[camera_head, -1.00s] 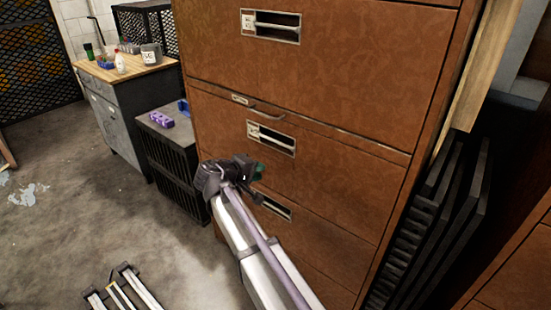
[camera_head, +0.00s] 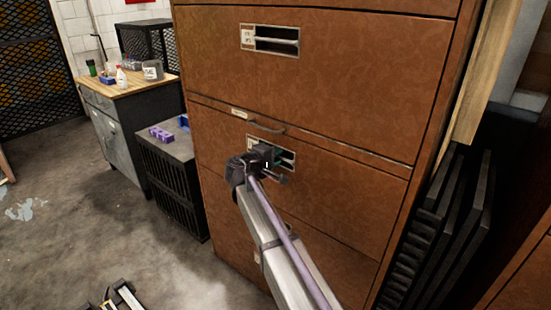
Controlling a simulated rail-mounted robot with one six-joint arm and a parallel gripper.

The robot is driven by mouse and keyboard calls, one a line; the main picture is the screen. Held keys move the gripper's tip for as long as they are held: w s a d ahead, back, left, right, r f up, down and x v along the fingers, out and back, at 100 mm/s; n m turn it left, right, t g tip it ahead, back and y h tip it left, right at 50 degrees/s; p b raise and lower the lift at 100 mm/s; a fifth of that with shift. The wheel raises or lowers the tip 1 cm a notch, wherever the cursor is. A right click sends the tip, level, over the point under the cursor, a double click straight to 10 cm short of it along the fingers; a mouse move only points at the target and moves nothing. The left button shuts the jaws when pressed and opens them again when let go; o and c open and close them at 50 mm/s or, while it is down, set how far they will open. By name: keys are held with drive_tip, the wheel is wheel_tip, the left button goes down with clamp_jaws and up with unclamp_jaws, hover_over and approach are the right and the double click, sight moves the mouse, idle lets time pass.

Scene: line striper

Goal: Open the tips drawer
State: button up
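A tall brown cabinet (camera_head: 330,85) fills the middle of the view. Its drawers all look closed. The upper drawer has a recessed metal handle with a label (camera_head: 270,40). Below it is a thin slide with a small label and a curved pull (camera_head: 268,128). The drawer under that has a recessed handle plate (camera_head: 289,157), partly hidden by my gripper. The label texts are too small to read, so I cannot tell which is the tips drawer. My gripper (camera_head: 279,163) is right in front of this lower handle plate. Its fingers are dark and unclear, and contact cannot be told.
A workbench (camera_head: 118,84) with bottles and a can stands at the back left. A black slatted crate (camera_head: 172,185) with purple and blue items on top stands left of the cabinet. Dark panels (camera_head: 450,230) lean at the right. The floor at left is mostly clear.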

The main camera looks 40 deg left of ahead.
clamp_jaws()
drive_tip(key=shift+d, duration=0.1)
idle(0.4)
